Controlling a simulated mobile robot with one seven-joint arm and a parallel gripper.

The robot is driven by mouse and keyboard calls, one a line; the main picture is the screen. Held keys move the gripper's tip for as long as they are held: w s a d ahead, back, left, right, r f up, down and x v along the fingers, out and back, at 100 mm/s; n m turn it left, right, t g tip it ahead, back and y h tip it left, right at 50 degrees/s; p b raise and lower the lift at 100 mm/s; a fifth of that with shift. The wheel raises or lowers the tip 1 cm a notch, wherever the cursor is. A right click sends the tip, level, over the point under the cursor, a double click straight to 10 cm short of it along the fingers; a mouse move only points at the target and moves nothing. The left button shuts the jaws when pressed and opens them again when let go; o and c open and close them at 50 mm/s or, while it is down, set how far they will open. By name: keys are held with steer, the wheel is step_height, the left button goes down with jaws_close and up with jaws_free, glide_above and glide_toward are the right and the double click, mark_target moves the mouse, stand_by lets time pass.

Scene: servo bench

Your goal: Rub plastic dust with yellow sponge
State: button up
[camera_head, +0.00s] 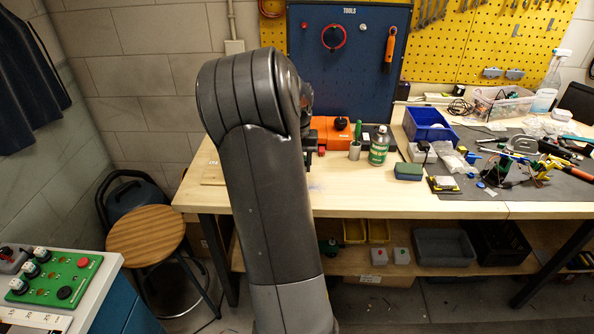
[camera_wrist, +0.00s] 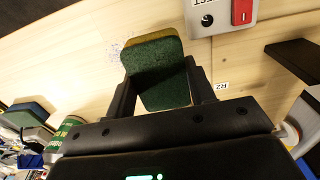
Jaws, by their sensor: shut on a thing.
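My gripper (camera_wrist: 160,88) is shut on a sponge (camera_wrist: 158,68) in the wrist view. The sponge shows a dark green scouring face, with a yellow layer along its far edge. Faint specks of dust (camera_wrist: 118,50) lie on the pale wooden bench top beside the sponge, to its left; part of the patch may be hidden under it. In the head view the dust is a faint bluish smudge (camera_head: 317,187) on the bench, just right of my arm. There my arm hides most of the gripper and the sponge. I cannot tell whether the sponge touches the bench.
A grey box with a red switch (camera_wrist: 242,12) is close by the sponge. An orange machine (camera_head: 335,131), a green-labelled can (camera_head: 379,147) and a blue-green block (camera_head: 408,171) stand on the workbench (camera_head: 350,203). Tools crowd its right side. The bench front near the dust is clear.

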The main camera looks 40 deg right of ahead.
steer(key=shift+r, duration=1)
